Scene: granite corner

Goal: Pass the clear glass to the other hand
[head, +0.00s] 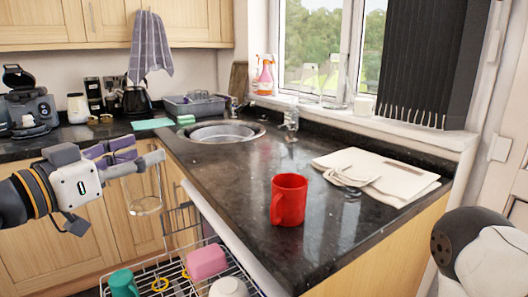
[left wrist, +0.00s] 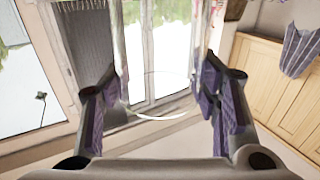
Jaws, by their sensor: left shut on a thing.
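The clear glass (head: 147,197) shows faintly at the fingertips of my left gripper (head: 148,160) in the head view. It hangs over the front of the counter, near the open dishwasher, apart from any surface. In the left wrist view the glass (left wrist: 160,100) is a thin transparent outline with a bright curved edge, between the two purple-padded fingers of the left gripper (left wrist: 162,92). The gripper is shut on it. My right arm shows only in part at the lower right of the head view; its gripper is out of view.
A red mug (head: 289,200) stands on the dark granite counter (head: 235,195). Below its front edge, a dish rack (head: 185,283) holds a pink item (head: 207,261) and a teal cup (head: 123,284). A cloth with cutlery (head: 385,178) lies at right. The counter's middle is clear.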

